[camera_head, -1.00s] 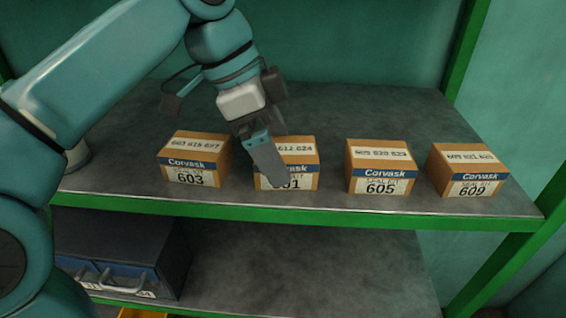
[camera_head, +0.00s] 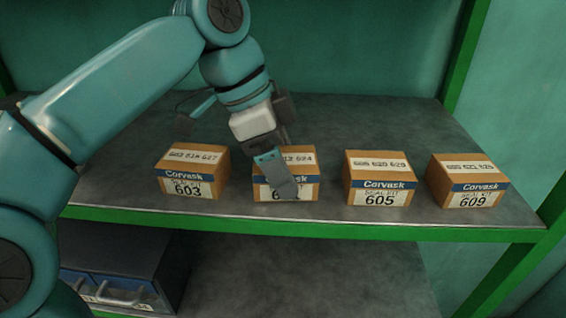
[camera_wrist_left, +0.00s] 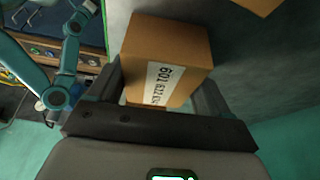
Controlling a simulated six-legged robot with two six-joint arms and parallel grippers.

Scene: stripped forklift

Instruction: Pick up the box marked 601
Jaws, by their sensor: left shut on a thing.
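The box marked 601 (camera_head: 305,181) is a brown carton on the upper shelf, second from the left in the head view. My left gripper (camera_head: 279,188) is over it, and a finger covers most of its front label. In the left wrist view, the box (camera_wrist_left: 178,50) sits between the two fingers of my left gripper (camera_wrist_left: 160,88), with its white top label showing 601. The gripper is shut on the box. In the head view the box appears level with its neighbours; I cannot tell whether it is clear of the shelf. My right gripper is not in view.
Box 603 (camera_head: 192,172) stands to the left, box 605 (camera_head: 379,179) and box 609 (camera_head: 467,181) to the right, with gaps between. The grey shelf (camera_head: 350,115) is clear behind them and has a green front edge. A dark drawer unit (camera_head: 120,262) stands below left.

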